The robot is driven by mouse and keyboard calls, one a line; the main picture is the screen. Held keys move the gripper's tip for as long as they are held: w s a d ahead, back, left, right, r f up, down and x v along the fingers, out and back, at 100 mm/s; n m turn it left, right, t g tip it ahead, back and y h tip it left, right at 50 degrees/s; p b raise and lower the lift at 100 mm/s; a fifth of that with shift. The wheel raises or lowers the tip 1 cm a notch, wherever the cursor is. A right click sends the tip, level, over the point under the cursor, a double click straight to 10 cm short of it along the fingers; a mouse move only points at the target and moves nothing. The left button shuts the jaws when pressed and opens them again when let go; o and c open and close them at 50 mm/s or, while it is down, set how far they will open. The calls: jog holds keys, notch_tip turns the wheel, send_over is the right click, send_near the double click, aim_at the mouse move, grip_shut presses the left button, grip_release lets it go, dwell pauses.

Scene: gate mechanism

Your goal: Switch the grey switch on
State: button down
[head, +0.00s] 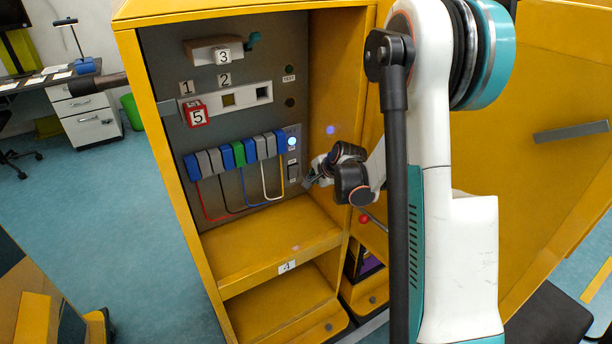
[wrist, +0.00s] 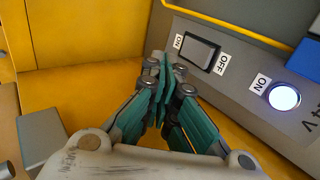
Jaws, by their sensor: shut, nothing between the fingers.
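The grey switch (wrist: 199,50) is a rocker in a dark frame on the grey panel, with an ON label on its left and an OFF label on its right in the wrist view. In the head view the switch (head: 293,171) sits low on the right of the panel. Which side of the rocker is pressed is hard to tell. My gripper (wrist: 164,66) is shut and empty, its teal fingers close to the ON end of the switch; contact cannot be made out. It also shows in the head view (head: 309,183), just right of and below the switch.
A lit round button (wrist: 284,97) labelled ON is beside the switch. A row of blue, grey and green blocks (head: 238,153) with coloured wires lies to the left. The yellow cabinet wall (head: 335,120) is close on the right, and a yellow shelf (head: 265,245) is below.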

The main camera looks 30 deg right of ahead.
jog(key=s+f+p+v, duration=0.1)
jog(key=v, duration=0.5)
jog(key=shift+s+p, duration=0.15)
jog(key=shift+p, duration=0.25)
